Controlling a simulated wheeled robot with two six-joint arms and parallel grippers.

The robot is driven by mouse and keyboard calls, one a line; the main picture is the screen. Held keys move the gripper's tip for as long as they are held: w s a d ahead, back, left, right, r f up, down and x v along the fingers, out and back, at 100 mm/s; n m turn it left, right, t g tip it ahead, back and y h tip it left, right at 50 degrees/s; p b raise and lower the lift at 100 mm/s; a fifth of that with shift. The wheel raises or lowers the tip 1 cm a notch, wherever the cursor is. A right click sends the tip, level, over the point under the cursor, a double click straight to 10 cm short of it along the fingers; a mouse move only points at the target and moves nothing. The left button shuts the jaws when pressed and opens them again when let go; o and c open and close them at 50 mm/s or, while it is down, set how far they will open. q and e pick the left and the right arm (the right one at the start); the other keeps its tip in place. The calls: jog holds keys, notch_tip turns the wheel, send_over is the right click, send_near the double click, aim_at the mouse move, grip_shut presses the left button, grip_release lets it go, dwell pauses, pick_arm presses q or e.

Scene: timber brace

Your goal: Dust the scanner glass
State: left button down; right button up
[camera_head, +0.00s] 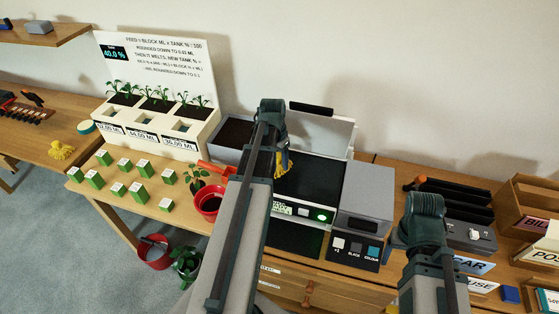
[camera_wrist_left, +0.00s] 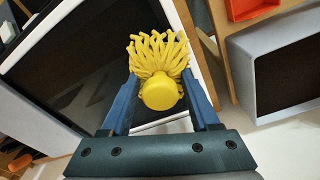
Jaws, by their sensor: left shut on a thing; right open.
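The scanner (camera_head: 325,217) stands on the bench with its dark glass (camera_head: 318,178) facing up in a pale frame. The glass also shows in the left wrist view (camera_wrist_left: 85,75) as a dark panel with a white edge. My left gripper (camera_head: 281,150) is over the glass, shut on a yellow duster (camera_wrist_left: 160,70) with a round knob and many strands. The strands show below the gripper in the head view; whether they touch the glass I cannot tell. My right gripper (camera_head: 424,207) is open and empty, to the right of the scanner.
A red pot with a plant (camera_head: 208,199) and several green-and-white blocks (camera_head: 140,190) are left of the scanner. A planter with signs (camera_head: 160,120) stands behind them. Black trays (camera_head: 455,198) and wooden boxes (camera_head: 530,200) are at the right. A yellow tufted thing (camera_head: 61,150) lies far left.

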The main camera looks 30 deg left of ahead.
aim_at(277, 155)
pick_arm(q)
jog(key=r+p, duration=0.2)
jog(key=r, duration=0.1)
jog(key=shift+s+a, duration=0.1)
jog(key=shift+a, duration=0.1)
jog(key=shift+d+r+p, duration=0.1)
jog(key=shift+r+p, duration=1.2)
jog(key=shift+p, duration=0.3)
notch_tip(277, 155, up, 3)
jog(key=p, duration=0.3)
jog(key=shift+r, duration=0.1)
